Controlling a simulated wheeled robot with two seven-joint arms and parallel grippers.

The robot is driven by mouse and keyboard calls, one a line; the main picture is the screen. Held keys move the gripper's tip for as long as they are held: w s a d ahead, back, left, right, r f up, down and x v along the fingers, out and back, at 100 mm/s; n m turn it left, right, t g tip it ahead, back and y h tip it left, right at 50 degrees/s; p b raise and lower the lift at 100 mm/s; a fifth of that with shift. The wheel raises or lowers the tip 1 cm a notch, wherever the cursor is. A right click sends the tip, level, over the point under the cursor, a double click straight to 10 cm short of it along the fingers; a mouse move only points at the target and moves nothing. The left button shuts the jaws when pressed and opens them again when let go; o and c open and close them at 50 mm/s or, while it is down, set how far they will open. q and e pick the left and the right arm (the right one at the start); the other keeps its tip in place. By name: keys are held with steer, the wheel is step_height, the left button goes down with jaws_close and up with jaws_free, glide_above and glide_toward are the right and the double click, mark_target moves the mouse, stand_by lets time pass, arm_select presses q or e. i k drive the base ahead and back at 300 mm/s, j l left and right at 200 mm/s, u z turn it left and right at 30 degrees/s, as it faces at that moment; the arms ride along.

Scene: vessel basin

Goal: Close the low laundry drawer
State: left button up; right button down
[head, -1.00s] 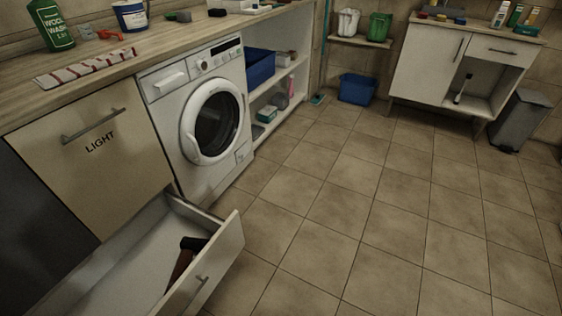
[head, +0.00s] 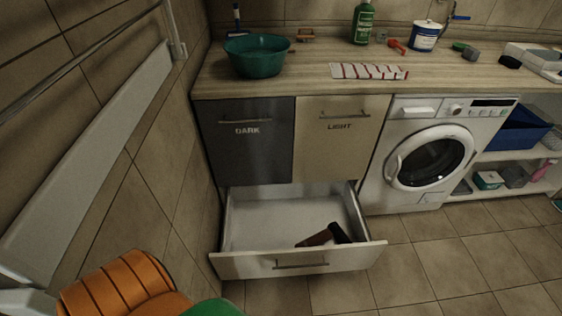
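The low laundry drawer (head: 240,266) is pulled well open at floor level, below the DARK cabinet front (head: 246,150) and the LIGHT cabinet front (head: 338,155). Its pale front panel has a bar handle (head: 300,265). A hammer-like tool with a brown handle and black head (head: 325,236) lies inside, toward the right front. Neither of my grippers is in the head view.
A washing machine (head: 430,165) stands right of the drawer. An orange ribbed object (head: 118,290) and a green one (head: 213,307) are at the bottom left, near the tiled wall. The counter holds a teal basin (head: 256,58). Tiled floor is clear at right.

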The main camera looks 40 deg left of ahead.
mark_target(262, 225)
steer(key=l+u, duration=0.15)
steer(key=u, duration=0.3)
steer(key=k+u, duration=0.15)
steer(key=u, duration=0.3)
